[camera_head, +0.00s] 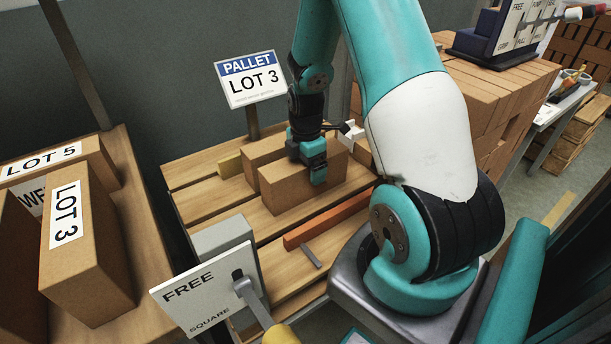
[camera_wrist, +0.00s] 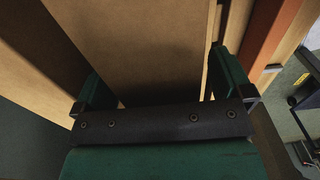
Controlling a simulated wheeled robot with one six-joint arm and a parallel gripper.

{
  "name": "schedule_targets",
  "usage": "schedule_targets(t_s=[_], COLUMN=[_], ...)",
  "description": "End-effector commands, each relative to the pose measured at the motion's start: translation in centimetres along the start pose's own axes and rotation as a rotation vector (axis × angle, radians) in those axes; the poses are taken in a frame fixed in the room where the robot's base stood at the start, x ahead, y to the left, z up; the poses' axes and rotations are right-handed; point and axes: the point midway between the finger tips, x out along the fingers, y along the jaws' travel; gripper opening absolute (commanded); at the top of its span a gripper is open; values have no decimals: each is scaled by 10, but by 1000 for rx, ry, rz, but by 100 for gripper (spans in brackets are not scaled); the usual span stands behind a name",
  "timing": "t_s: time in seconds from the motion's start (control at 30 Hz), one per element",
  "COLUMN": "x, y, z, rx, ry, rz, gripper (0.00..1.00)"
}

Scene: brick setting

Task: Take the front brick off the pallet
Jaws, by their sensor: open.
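The front brick (camera_head: 290,192), plain tan, lies on the wooden pallet (camera_head: 190,200) in the head view. A second tan brick (camera_head: 262,150) lies just behind it. My gripper (camera_head: 313,165) is at the front brick's upper right part, with one finger in front of its near face. In the wrist view the front brick (camera_wrist: 145,45) lies between the two open fingers of my gripper (camera_wrist: 165,88), one on each side. The right finger is close to the brick's side; contact cannot be told. The brick rests on the pallet.
An orange-red bar (camera_head: 325,222) and a small grey strip (camera_head: 311,257) lie on the pallet in front. A LOT 3 pallet sign (camera_head: 252,80) stands behind. A FREE SQUARE sign (camera_head: 203,292) stands at the near left. Labelled bricks (camera_head: 92,255) stand on the left table. Stacked bricks (camera_head: 500,90) are at right.

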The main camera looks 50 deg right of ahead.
Motion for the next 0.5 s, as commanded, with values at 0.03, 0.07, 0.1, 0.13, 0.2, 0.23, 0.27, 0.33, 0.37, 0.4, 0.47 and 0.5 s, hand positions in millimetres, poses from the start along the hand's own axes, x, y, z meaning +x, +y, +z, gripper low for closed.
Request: schedule_targets(t_s=[0.03, 0.07, 0.1, 0.13, 0.2, 0.23, 0.27, 0.33, 0.37, 0.4, 0.47, 0.5], x=[6, 8, 10, 11, 11, 11, 11, 11, 11, 11, 11, 11], y=[0, 0, 0, 0, 0, 0, 0, 0, 0, 0, 0, 0], z=[0, 0, 0, 0, 0, 0, 0, 0, 0, 0, 0, 0], rx=[-1, -1, -1, -1, -1, -1, -1, -1, -1, -1, -1, -1], ry=[0, 0, 0, 0, 0, 0, 0, 0, 0, 0, 0, 0], rz=[-1, 0, 0, 1, 2, 2, 2, 2, 2, 2, 2, 2], gripper=[98, 98, 98, 98, 98, 98, 98, 98, 91, 82, 68, 59])
